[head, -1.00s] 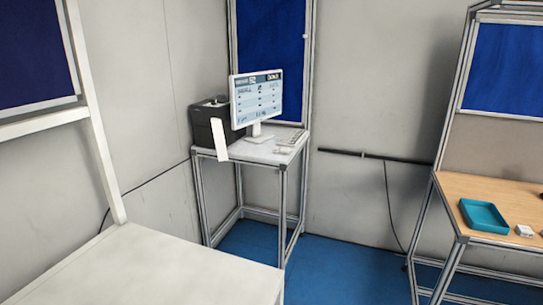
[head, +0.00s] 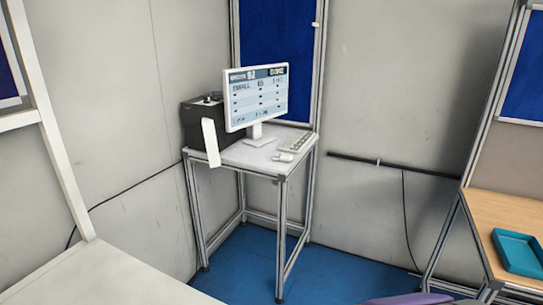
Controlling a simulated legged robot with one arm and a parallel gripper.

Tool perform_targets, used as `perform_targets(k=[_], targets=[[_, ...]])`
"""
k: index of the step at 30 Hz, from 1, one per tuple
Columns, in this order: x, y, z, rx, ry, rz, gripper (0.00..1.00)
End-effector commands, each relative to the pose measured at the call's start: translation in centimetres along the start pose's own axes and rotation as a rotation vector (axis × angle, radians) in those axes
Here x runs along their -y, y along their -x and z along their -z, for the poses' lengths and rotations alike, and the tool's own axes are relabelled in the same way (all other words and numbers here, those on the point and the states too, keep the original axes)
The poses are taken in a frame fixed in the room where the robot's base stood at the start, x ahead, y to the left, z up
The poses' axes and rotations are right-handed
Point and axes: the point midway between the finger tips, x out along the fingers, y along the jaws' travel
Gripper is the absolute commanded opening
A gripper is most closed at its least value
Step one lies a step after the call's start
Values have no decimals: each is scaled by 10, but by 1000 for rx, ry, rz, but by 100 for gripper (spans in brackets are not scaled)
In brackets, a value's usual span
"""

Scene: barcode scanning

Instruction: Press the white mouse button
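The white mouse (head: 284,157) lies on the small metal-framed table (head: 237,157) in the corner, near its front right edge. It looks small and its button cannot be made out. A white keyboard (head: 297,142) lies just behind it, to the right of the monitor (head: 256,98). The monitor stands on the same table with a lit screen. My gripper is not in view.
A black printer (head: 196,124) with a white paper strip (head: 211,142) hanging from it stands left of the monitor. A white table (head: 105,278) is at lower left. A wooden table (head: 503,212) with a teal tray (head: 518,252) is at right. Blue floor (head: 330,272) lies open between them.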

Motion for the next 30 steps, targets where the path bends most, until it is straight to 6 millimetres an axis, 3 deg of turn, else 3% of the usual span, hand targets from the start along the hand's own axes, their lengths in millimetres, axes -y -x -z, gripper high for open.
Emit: perform_targets(k=[2,26,30], targets=[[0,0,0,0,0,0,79],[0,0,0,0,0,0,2],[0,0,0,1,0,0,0]])
